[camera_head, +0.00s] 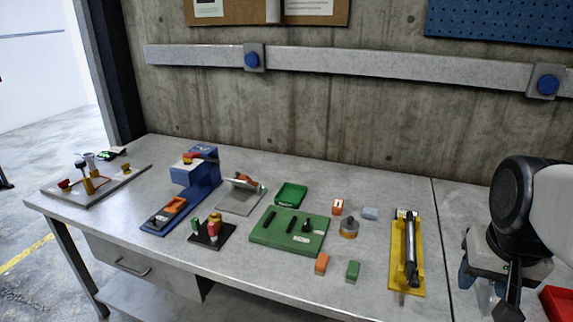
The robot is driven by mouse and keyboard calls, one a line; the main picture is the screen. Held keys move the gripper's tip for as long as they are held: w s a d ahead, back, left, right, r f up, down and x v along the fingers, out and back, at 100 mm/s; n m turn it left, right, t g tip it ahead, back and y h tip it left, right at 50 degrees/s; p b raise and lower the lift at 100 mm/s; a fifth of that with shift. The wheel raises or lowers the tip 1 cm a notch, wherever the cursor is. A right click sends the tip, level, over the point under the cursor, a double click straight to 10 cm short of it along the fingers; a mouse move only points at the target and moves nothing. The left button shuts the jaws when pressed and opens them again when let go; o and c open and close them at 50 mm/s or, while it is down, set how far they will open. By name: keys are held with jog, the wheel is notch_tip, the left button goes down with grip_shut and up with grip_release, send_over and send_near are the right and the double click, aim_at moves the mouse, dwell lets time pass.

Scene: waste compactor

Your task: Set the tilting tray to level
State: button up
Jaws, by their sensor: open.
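A grey plate (244,184) that looks like the tilting tray sits on a flat grey base (236,205) left of the middle of the bench. The plate appears tilted, not level, with an orange and green part at its right end. Its exact angle is too small to read. My gripper (487,295) is at the lower right, far to the right of the tray and touching nothing that I can see. It is open and appears empty; its fingertips are partly cut off by the lower edge.
Around the tray stand a blue device (200,178), a black base with buttons (212,235), a green board (262,236) and a small green tray (291,193). Loose blocks and a yellow fixture (401,275) lie between these and my gripper. The bench's back strip is clear.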

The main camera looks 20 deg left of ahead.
jog(key=w+a+r, duration=0.3)
jog(key=w+a, duration=0.2)
jog(key=w, duration=0.3)
jog(key=w+a+r, duration=0.3)
jog(key=w+a, duration=0.2)
jog(key=w, duration=0.4)
jog(key=w+a+g, duration=0.1)
jog(key=w+a, duration=1.4)
jog(key=a, duration=0.2)
jog(key=shift+g, duration=0.7)
jog(key=w+a+f, duration=0.4)
jog(key=a+f, duration=0.1)
jog(key=a, duration=0.8)
jog(key=w+a+f, duration=0.4)
jog(key=a+f, duration=0.1)
jog(key=a, duration=0.8)
jog(key=w+a+f, duration=0.4)
jog(key=a, duration=0.9)
jog(key=shift+w+a+f, duration=0.1)
jog(key=shift+a+f, duration=0.1)
jog(key=shift+f, duration=0.2)
jog(key=shift+a+f, duration=0.25)
jog(key=shift+a, duration=0.15)
jog(key=shift+f, duration=0.1)
jog(key=shift+f, duration=3.8)
